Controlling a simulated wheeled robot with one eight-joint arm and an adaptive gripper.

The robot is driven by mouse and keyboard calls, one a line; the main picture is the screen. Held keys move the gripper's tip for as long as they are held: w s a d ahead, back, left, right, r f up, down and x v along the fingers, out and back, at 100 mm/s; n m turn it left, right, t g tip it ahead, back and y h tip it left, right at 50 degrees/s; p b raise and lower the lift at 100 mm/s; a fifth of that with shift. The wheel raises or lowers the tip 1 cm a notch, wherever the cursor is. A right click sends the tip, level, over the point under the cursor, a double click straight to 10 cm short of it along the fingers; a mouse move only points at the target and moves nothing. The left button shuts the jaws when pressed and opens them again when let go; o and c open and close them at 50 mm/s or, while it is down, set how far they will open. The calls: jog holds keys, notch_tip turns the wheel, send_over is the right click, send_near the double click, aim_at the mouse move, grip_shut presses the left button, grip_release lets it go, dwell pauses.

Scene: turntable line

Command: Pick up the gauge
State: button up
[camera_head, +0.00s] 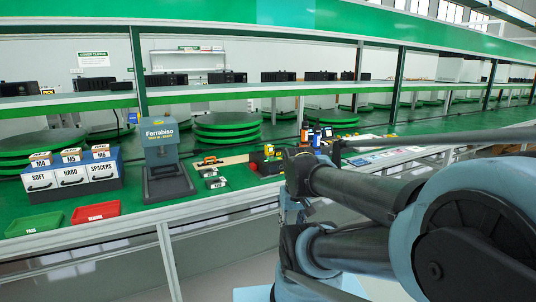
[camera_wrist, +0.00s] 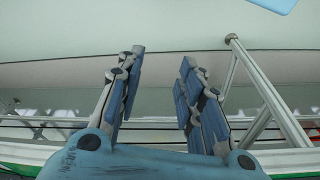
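I cannot tell for sure which thing is the gauge. Several small orange, black and white items (camera_head: 212,172) lie on the green bench right of the grey Ferrabiso stand (camera_head: 165,160). More small yellow, red and dark items (camera_head: 268,160) stand further right, partly hidden behind my arm. My gripper (camera_wrist: 161,62) is open in the wrist view, its two blue-padded fingers apart with nothing between them. It hangs in front of the bench edge, above the floor. In the head view my arm hides most of it.
A drawer box (camera_head: 72,178) marked SOFT, HARD and SPACERS stands at left. A green tray (camera_head: 34,224) and a red tray (camera_head: 96,212) lie by the front edge. Stacked green turntables (camera_head: 227,128) are behind. A shelf (camera_head: 60,101) runs above the bench. Metal legs (camera_wrist: 262,85) stand near my gripper.

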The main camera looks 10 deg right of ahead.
jog(key=o, duration=0.3)
jog(key=shift+s+r, duration=0.15)
jog(key=shift+r, duration=0.75)
jog(key=w+r+n, duration=0.1)
jog(key=w+r, duration=1.1)
jog(key=w, duration=0.2)
jog(key=w+r+n, duration=0.2)
jog(key=w+r, duration=0.9)
jog(key=w, duration=0.4)
jog(key=w+r+y, duration=0.1)
jog(key=w+r, duration=0.3)
jog(key=w, duration=0.7)
send_over(269, 145)
jog(key=shift+t, duration=0.3)
jog(key=f, duration=1)
jog(key=shift+s+d+f, duration=0.15)
jog(key=shift+s+d, duration=0.2)
jog(key=shift+s+x, duration=0.1)
jog(key=shift+x, duration=1.4)
jog(key=shift+s+x, duration=0.15)
jog(key=shift+x, duration=1.4)
grip_shut()
